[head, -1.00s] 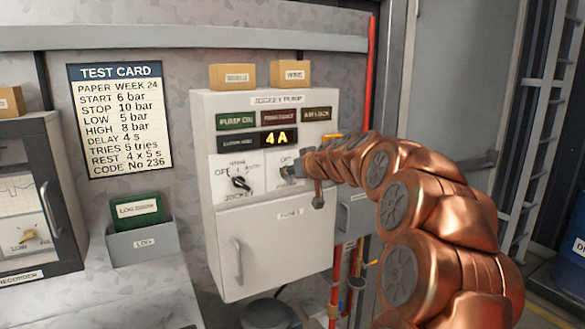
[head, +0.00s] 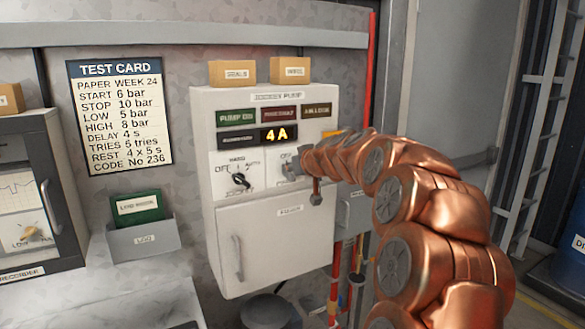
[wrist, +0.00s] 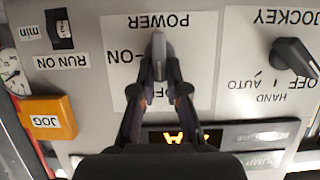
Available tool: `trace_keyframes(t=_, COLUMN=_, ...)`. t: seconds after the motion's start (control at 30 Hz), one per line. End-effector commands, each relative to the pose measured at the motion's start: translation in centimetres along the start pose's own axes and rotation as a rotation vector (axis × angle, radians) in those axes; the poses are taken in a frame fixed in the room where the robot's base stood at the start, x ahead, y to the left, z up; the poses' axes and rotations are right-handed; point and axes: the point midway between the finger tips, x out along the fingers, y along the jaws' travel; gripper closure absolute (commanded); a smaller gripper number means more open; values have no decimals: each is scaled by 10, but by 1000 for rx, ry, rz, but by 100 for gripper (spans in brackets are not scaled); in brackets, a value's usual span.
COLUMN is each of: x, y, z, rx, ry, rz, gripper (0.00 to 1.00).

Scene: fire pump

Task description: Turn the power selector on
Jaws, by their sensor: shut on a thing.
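The power selector (wrist: 158,52) is a grey knob on a white plate marked POWER, seen upside down in the wrist view. Its handle stands vertical in that view, in line with the partly hidden OFF mark; the ON mark is to its left. My gripper (wrist: 158,78) is shut on the knob, with one dark finger on each side. In the head view my gripper (head: 291,167) is at the right half of the white pump panel (head: 285,225), and it largely covers the selector there.
A black jockey selector (wrist: 297,55) sits beside the power plate; it also shows in the head view (head: 240,180). The lit display (head: 280,135) reads 4A.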

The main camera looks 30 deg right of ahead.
Motion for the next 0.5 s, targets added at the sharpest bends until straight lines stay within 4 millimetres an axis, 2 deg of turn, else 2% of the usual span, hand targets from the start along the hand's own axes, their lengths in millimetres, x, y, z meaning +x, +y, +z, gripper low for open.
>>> trace_keyframes(t=0.27, x=0, y=2, z=0, rx=18, ry=1, rz=-5, gripper=100)
trace_keyframes(t=0.5, x=1, y=5, z=2, rx=117, ry=2, rz=-46, gripper=100)
